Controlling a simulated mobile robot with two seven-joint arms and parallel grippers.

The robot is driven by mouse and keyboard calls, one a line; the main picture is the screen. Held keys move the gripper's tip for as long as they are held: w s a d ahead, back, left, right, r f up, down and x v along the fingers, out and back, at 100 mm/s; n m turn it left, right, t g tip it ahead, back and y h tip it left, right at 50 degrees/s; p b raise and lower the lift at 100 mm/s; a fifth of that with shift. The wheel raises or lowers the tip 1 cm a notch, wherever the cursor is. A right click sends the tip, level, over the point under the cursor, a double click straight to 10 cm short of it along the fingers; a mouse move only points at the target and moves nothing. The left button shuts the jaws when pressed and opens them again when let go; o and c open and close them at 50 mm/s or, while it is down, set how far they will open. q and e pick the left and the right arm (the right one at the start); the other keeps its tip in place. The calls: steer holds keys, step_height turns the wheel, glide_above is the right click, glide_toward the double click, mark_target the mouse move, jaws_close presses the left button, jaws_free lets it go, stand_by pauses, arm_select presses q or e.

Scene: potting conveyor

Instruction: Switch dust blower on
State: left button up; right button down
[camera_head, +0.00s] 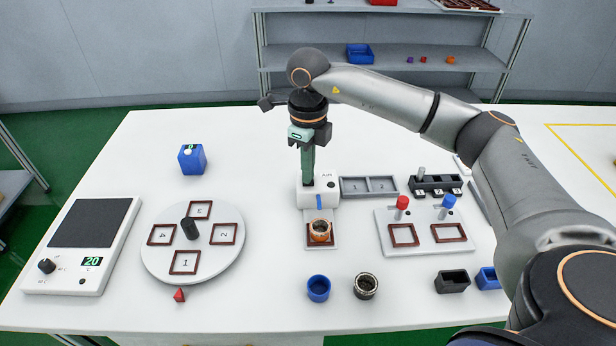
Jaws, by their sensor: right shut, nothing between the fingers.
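My right gripper (308,183) points straight down at the top of this unit, left of the dark knob. Its fingers are shut and empty. Whether the fingertips touch the unit, I cannot tell. They hide part of its top. My left gripper is not in view.
An orange-brown cup (320,230) stands on a framed pad before the unit. A turntable (157,265) and a heater-like plate (117,277) are left. A board with red and blue levers (381,245) is right. Blue (318,288) and dark (366,286) pots stand in front.

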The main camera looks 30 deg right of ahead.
steer(key=shift+f, duration=0.45)
steer(key=shift+s+r, duration=0.1)
steer(key=shift+r+p, duration=2.5)
steer(key=shift+r, duration=0.95)
